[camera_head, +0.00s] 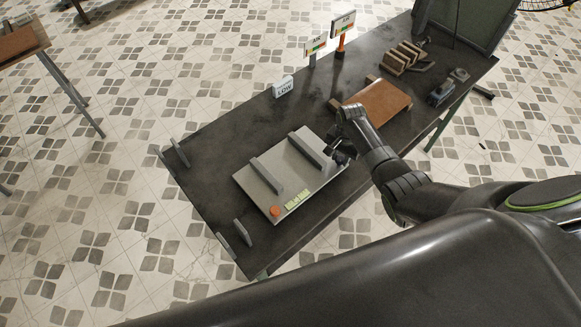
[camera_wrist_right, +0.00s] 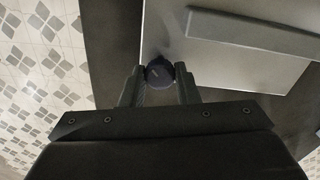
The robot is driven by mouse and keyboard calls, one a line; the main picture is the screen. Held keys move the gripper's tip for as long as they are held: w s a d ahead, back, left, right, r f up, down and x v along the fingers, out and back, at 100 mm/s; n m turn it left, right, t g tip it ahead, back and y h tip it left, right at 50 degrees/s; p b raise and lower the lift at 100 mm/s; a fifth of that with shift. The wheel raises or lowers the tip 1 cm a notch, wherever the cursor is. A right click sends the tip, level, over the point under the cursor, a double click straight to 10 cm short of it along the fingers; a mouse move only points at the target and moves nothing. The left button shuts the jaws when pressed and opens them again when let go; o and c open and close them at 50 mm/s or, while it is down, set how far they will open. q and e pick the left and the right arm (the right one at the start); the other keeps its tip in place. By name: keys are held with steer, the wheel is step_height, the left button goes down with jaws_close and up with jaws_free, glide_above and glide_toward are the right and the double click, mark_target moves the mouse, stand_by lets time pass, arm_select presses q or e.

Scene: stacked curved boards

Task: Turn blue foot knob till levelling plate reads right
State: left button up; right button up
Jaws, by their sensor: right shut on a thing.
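The levelling plate (camera_head: 270,193) is a pale grey slab with two raised grey bars, lying on the dark bench. It also shows in the right wrist view (camera_wrist_right: 222,62). A yellow-green level strip (camera_head: 297,199) sits near its front edge; its reading is too small to make out. An orange-red knob (camera_head: 275,211) is at its near left corner. The blue foot knob (camera_wrist_right: 160,74) is at another corner, dark blue in the wrist view and hidden by my gripper in the head view. My right gripper (camera_head: 343,154) is shut on it. My left gripper is not in view.
A white sign reading LOW (camera_head: 283,87) stands at the bench's far edge, with two small signs on posts (camera_head: 343,24) beyond. A brown board (camera_head: 383,101) lies right of the plate. Curved boards (camera_head: 401,58) stand farther back. Grey brackets (camera_head: 242,232) stand at the left end.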

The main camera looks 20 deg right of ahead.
steer(key=shift+r+m+p, duration=0.1)
steer(key=shift+m+p, duration=0.35)
steer(key=shift+m, duration=0.35)
steer(key=shift+m+p, duration=0.35)
steer(key=shift+m, duration=0.55)
steer(key=o, duration=0.6)
steer(key=shift+o, duration=0.2)
steer(key=shift+r, duration=2.9)
steer(key=shift+s, duration=0.1)
